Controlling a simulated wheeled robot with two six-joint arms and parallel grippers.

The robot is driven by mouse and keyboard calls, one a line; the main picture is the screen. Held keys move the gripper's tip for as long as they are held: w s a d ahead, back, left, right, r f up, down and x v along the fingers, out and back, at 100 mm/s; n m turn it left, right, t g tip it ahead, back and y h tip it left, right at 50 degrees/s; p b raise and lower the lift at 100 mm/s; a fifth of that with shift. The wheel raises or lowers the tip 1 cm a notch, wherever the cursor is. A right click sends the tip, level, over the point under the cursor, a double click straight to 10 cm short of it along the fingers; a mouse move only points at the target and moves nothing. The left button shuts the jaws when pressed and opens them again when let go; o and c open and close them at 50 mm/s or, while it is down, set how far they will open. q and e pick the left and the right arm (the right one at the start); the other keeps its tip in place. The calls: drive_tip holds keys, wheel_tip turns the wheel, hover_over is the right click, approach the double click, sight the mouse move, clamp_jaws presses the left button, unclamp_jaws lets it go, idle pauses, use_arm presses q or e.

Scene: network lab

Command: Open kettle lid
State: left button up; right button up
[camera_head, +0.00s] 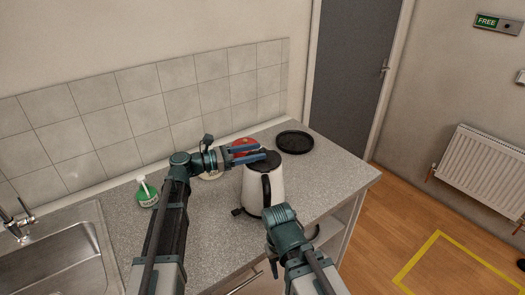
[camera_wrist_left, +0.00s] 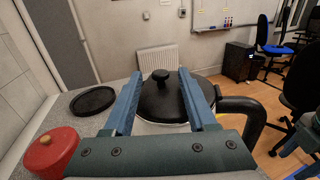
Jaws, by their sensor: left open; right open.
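The white kettle (camera_head: 254,192) stands upright on the counter, its black handle (camera_head: 267,190) facing the front. Its black lid (camera_head: 272,158) lies closed on top. In the left wrist view the lid (camera_wrist_left: 162,105) has a round knob (camera_wrist_left: 160,76), and the handle (camera_wrist_left: 240,104) is at the right. My left gripper (camera_head: 264,152) is open at lid height. In its wrist view the two blue fingers (camera_wrist_left: 160,82) lie either side of the knob, apart from it; touching the lid cannot be told.
A red pot (camera_head: 243,146) stands behind the left gripper. A black round plate (camera_head: 295,142) lies right of the kettle. A green-and-white bottle (camera_head: 146,193) and a sink (camera_head: 70,255) are at the left. The counter (camera_head: 325,175) is clear at the right, up to its edge.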

use_arm(q)
drive_tip(key=shift+x, duration=1.4)
clamp_jaws()
idle(0.5)
